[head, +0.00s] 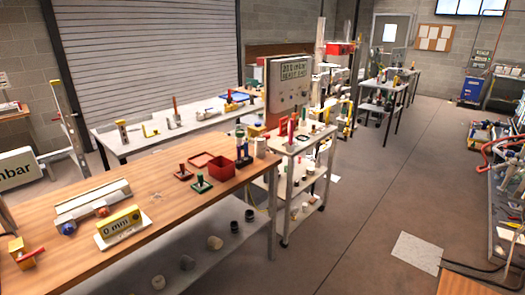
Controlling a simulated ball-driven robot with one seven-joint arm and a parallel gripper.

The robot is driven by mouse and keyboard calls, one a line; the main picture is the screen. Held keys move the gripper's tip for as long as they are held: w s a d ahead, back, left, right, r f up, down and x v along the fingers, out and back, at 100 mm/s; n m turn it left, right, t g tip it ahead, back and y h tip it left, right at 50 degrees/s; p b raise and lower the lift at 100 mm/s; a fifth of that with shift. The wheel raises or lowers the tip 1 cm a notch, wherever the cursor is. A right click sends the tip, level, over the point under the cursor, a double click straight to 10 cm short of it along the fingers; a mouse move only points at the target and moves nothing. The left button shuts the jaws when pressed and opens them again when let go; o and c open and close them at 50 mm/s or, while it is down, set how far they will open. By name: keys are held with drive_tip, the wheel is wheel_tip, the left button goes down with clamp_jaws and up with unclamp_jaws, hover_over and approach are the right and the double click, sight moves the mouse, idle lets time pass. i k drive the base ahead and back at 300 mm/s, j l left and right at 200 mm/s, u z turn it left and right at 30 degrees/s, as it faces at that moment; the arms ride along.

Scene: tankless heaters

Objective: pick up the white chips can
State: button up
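I cannot tell for sure which one is the chips can. My gripper is not in view.
Near the white cylinder are a dark tool stand (242,150), a red open box (221,168) and green and red stamp-like tools. A shelved cart (300,165) with a display panel (289,83) stands right of the bench. The floor (365,190) to the right is mostly clear.

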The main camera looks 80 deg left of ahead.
sight(260, 141)
drive_tip(key=k+u, duration=0.1)
drive_tip(key=u, duration=0.7)
drive_tip(key=k+j+u, duration=0.1)
drive_tip(key=u, duration=0.3)
drive_tip(key=i+u, duration=0.2)
drive_tip(key=u, duration=0.25)
drive_tip(key=i+u, duration=0.25)
drive_tip(key=u, duration=0.2)
drive_tip(key=i+l+u, duration=0.15)
drive_tip(key=u, duration=0.25)
drive_tip(key=i+l, duration=0.25)
drive_tip(key=i, duration=0.25)
drive_tip(key=i+l, duration=0.25)
drive_tip(key=i, duration=0.3)
drive_tip(key=i+l, duration=0.2)
drive_tip(key=i, duration=0.3)
drive_tip(key=i+l, duration=0.25)
drive_tip(key=i, duration=0.3)
